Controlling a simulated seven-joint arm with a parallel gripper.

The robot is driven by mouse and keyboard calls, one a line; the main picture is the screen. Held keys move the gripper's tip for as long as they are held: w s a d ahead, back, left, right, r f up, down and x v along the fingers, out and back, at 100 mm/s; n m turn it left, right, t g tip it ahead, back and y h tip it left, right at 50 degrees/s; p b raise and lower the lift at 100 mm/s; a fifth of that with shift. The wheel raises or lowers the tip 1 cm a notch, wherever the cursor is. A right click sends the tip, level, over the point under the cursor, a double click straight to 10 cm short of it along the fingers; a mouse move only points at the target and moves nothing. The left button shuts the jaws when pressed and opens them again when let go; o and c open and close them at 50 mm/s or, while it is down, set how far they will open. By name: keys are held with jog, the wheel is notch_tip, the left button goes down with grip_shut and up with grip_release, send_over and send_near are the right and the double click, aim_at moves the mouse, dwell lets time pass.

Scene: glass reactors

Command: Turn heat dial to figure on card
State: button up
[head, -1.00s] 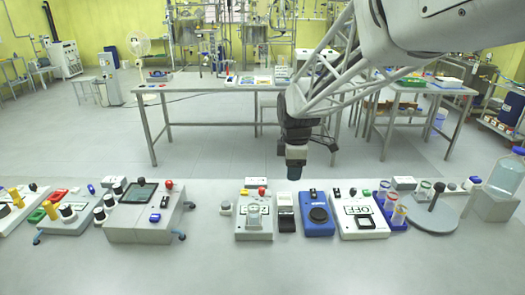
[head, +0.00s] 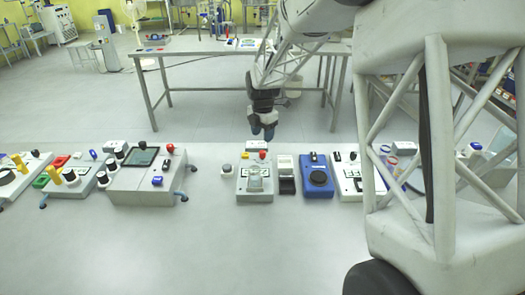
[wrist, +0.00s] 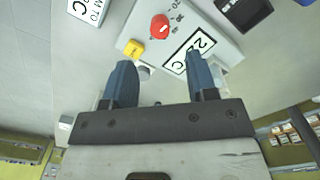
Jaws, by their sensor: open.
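The heat dial is a red round knob (wrist: 160,28) with a white mark, on a pale hot plate unit (head: 243,187); printed scale marks beside it are partly legible. In the head view the red dial (head: 262,154) is at the unit's far edge. A label reading "2", an unclear digit and "C" (wrist: 190,53) is on the unit.
A yellow button (wrist: 133,48) sits close beside the dial. A small pale box with a dark knob (head: 227,170) is left, a blue unit (head: 316,178) right. The front bench is clear.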

aim_at(262, 152)
jog(key=shift+f, duration=0.1)
dwell(0.3)
jog(key=shift+f, duration=3.8)
jog(key=c, duration=0.9)
